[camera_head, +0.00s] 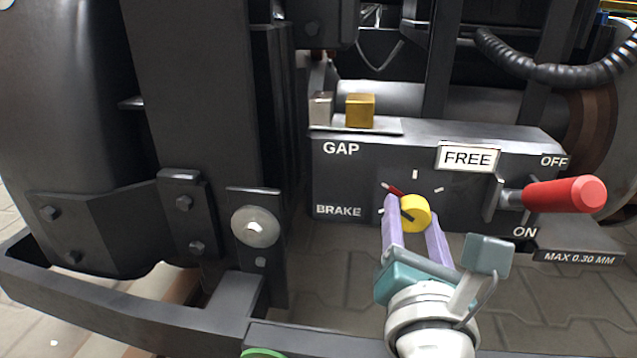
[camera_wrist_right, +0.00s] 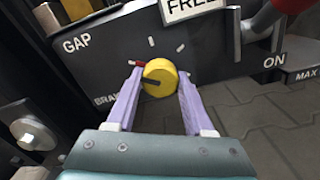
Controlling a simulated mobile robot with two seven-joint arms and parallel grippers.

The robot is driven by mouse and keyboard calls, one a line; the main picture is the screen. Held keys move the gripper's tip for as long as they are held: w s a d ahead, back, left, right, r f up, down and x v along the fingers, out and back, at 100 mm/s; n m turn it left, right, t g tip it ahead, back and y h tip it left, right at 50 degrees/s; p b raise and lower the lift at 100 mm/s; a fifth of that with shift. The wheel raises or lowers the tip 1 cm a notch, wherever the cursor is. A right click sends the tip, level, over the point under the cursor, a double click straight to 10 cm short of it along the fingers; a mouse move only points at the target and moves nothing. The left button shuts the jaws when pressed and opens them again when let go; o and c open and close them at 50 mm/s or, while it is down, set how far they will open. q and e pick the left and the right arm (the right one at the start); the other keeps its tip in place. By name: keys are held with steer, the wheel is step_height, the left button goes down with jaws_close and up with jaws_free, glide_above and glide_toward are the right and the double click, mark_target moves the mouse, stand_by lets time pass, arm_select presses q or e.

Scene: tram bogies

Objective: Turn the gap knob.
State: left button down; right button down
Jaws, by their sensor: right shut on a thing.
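The gap knob (camera_head: 415,213) is a round yellow knob with a dark slot, on the front of a dark box (camera_head: 350,180) lettered GAP and BRAKE. A red pointer (camera_head: 394,189) sticks out at its upper left, among white tick marks. My right gripper (camera_head: 412,215) has its two purple fingers at the knob's sides and is shut on it. The right wrist view also shows the knob (camera_wrist_right: 160,78) between the fingertips (camera_wrist_right: 160,84). Part of the knob's left edge is hidden by a finger.
A red-handled lever (camera_head: 565,194) juts out to the right of the knob, between OFF and ON. A FREE sign (camera_head: 467,157) is above. A gold block (camera_head: 360,110) and a grey block (camera_head: 321,108) stand on the box top. A dark frame (camera_head: 120,300) runs at lower left.

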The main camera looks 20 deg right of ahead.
steer(key=m, duration=0.5)
steer(key=shift+r+m, duration=0.1)
steer(key=shift+m, duration=0.2)
steer(key=m, duration=0.5)
steer(key=shift+a, duration=0.1)
steer(key=shift+r+m, duration=0.1)
steer(key=shift+m, duration=0.2)
steer(key=shift+c, duration=1.5)
jaws_free()
steer(key=shift+s+a, duration=0.25)
steer(key=shift+s, duration=0.1)
steer(key=p+v, duration=0.3)
steer(key=v, duration=0.6)
steer(key=shift+s+a+p, duration=0.1)
steer(key=shift+p, duration=0.2)
